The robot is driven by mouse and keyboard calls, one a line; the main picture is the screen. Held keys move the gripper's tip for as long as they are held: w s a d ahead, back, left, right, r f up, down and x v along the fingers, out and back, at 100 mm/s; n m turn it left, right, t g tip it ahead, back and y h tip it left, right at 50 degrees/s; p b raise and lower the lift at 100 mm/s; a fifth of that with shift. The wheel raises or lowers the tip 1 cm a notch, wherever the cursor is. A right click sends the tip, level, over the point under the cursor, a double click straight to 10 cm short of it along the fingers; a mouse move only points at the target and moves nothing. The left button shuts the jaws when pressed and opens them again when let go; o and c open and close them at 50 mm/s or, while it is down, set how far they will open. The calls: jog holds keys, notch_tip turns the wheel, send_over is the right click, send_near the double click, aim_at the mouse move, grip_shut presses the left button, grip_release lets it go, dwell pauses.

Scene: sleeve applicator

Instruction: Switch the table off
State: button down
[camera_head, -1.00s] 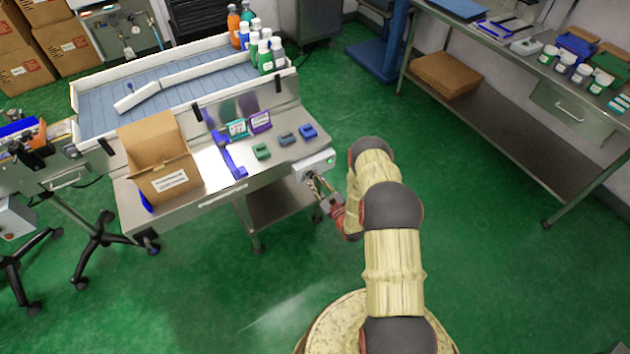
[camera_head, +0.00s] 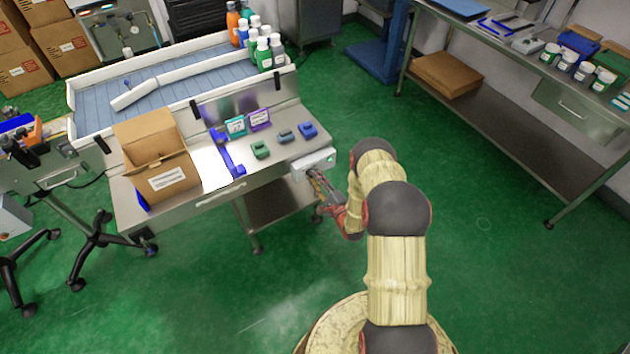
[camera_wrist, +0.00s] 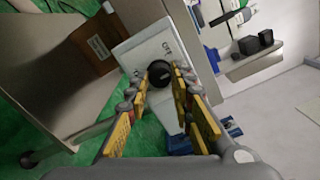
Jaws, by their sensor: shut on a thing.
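The steel table (camera_head: 220,195) stands left of my arm, with a white switch box (camera_head: 314,163) at its right front corner. In the wrist view the white switch panel (camera_wrist: 149,50) carries a round black knob (camera_wrist: 160,73) and small dark lettering, of which "ON" seems legible. My gripper (camera_wrist: 160,78) has its yellow-padded fingers on either side of the knob and is shut on it. In the head view my gripper (camera_head: 318,180) is at the front face of the switch box.
An open cardboard box (camera_head: 160,170) and small green, grey and blue blocks (camera_head: 285,136) are on the table. A conveyor with bottles (camera_head: 264,50) lies behind. A second steel bench (camera_head: 520,130) stands right. Green floor between is clear.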

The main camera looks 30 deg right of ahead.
jog(key=n+b, duration=0.2)
jog(key=n, duration=0.6)
jog(key=shift+n, duration=0.4)
jog(key=shift+b, duration=0.3)
jog(key=shift+a, duration=0.1)
jog(key=c, duration=1.6)
grip_release()
jog(key=shift+o, duration=0.3)
jog(key=s, duration=1.2)
jog(key=shift+d, duration=0.25)
